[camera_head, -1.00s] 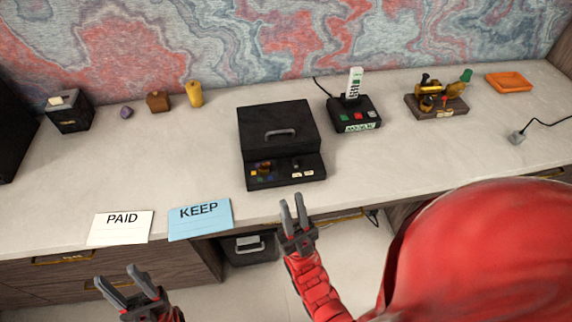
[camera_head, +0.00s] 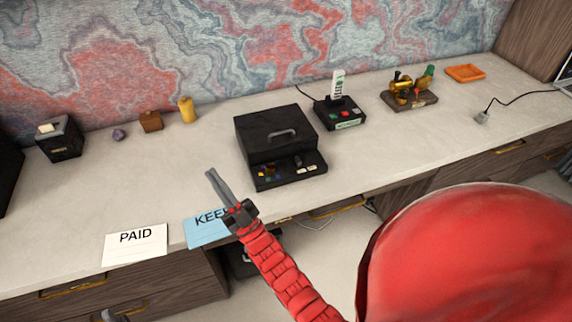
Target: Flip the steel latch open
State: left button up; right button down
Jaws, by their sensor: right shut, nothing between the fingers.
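A black box machine (camera_head: 270,125) stands on the pale desk, with a grey metal handle-like piece (camera_head: 283,133) on its sloped top. I cannot tell whether this piece is the steel latch; no other clear latch shows. My right gripper (camera_head: 211,173) is shut and empty, its fingers pointing up and left. In the picture it lies left of the machine, over the desk's front part and the blue KEEP card (camera_head: 203,232), partly hiding the card. The gripper appears apart from the machine.
A white PAID card (camera_head: 135,245) lies at the front left. A black phone-like device (camera_head: 341,115), a brass apparatus (camera_head: 408,96) and an orange tray (camera_head: 465,73) stand to the right. Several small items, including a yellow cylinder (camera_head: 187,110), stand at the back left.

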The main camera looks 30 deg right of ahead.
jog(key=w+d+f+m+g+h, duration=0.1)
jog(key=w+f+g+h, duration=0.15)
jog(key=w, duration=0.35)
jog(key=w+d+f+g+h+b, duration=0.1)
jog(key=w+f+g+h, duration=0.1)
jog(key=w+f, duration=0.3)
jog(key=w+d+f+m+g+h, duration=0.1)
jog(key=w+f+g+h, duration=0.15)
jog(key=w, duration=0.55)
jog(key=w+d+f+m+g+h+b, duration=0.1)
jog(key=w+d+f+m+g+h, duration=0.25)
jog(key=d+g, duration=0.4)
jog(key=s+d+m+g+h+b, duration=0.1)
jog(key=s+d+m+g+h, duration=0.2)
jog(key=s+d+g, duration=0.6)
jog(key=shift+s+f+m, duration=0.45)
jog(key=shift+s+m, duration=0.2)
jog(key=shift+s, duration=0.55)
jog(key=shift+h, duration=0.25)
